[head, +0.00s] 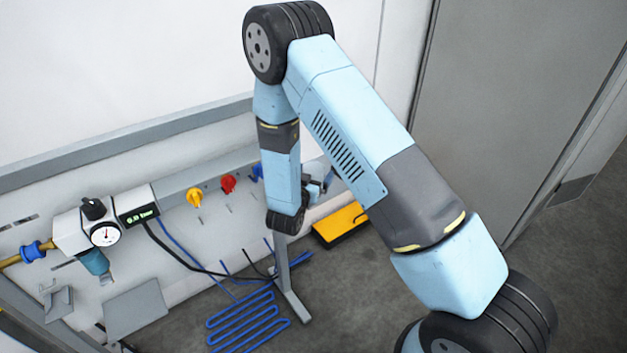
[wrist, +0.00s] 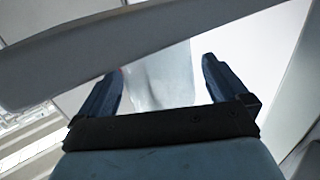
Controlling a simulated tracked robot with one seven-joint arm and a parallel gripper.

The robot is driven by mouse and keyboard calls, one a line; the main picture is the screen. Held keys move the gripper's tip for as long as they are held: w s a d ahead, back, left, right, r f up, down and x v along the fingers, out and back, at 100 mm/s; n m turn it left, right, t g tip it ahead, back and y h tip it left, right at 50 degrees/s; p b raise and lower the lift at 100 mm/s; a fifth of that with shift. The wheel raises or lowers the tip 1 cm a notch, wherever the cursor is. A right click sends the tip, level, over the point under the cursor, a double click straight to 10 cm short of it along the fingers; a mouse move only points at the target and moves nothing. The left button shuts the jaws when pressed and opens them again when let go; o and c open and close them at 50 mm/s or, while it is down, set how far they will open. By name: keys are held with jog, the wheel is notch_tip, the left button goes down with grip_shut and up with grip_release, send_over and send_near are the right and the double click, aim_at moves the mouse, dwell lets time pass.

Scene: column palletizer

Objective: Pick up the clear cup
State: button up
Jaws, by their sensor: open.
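A pale translucent shape that looks like the clear cup (wrist: 168,88) shows in the wrist view, between the two dark blue fingers of my gripper (wrist: 161,66). The fingers are spread apart, with a gap visible on the right side of the cup. I cannot tell whether the left finger touches it. A light grey bar covers the cup's upper part in this view. In the head view my gripper (head: 318,188) is mostly hidden behind my arm, and I cannot make out the cup there.
A grey panel with a pressure gauge (head: 105,235), a yellow knob (head: 195,197) and a red knob (head: 228,184) lies to the left. A yellow case (head: 341,225) and coiled blue tubing (head: 240,318) are below. A grey cabinet (head: 490,110) stands right. Grey floor is open at lower middle.

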jog(key=shift+w+d, duration=0.1)
jog(key=shift+w, duration=0.2)
jog(key=shift+c, duration=0.5)
jog(key=c, duration=0.9)
